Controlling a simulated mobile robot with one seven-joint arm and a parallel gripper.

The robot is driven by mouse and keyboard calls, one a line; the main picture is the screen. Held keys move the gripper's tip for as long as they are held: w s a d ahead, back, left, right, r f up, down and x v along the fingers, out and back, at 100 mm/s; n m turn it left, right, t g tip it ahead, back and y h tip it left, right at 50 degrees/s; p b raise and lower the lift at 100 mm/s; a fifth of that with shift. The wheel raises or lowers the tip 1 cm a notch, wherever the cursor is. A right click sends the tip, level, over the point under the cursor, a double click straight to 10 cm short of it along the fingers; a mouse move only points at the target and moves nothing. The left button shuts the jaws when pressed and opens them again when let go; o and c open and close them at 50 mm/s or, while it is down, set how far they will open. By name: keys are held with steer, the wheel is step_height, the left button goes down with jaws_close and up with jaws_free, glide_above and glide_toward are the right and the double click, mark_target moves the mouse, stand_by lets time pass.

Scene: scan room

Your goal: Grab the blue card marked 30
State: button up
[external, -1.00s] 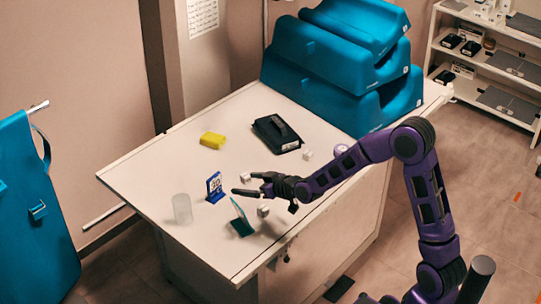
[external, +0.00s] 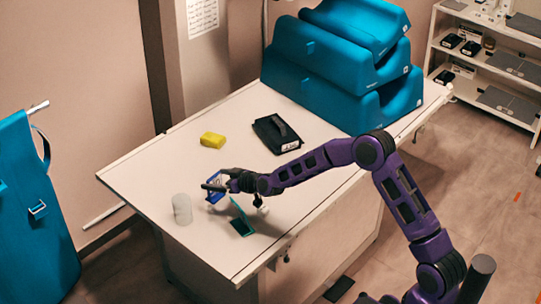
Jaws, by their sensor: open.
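The blue card (external: 215,198) stands upright in its holder near the left part of the white table (external: 160,160). Its marking is partly covered, and I cannot read it clearly now. My gripper (external: 213,179) is open. Its dark fingers overlap the card in the picture, one across its front and one by its upper right edge. I cannot tell whether they touch it.
A teal card (external: 241,211) leans just right of the blue card. A clear cup (external: 182,209) stands to the left. A yellow block (external: 212,140), a black case (external: 277,133) and small white cubes (external: 264,211) lie on the table. Teal cushions (external: 340,90) fill the back right.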

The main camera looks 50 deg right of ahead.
steer(key=shift+x, duration=0.9)
steer(key=shift+r, duration=0.1)
jaws_close()
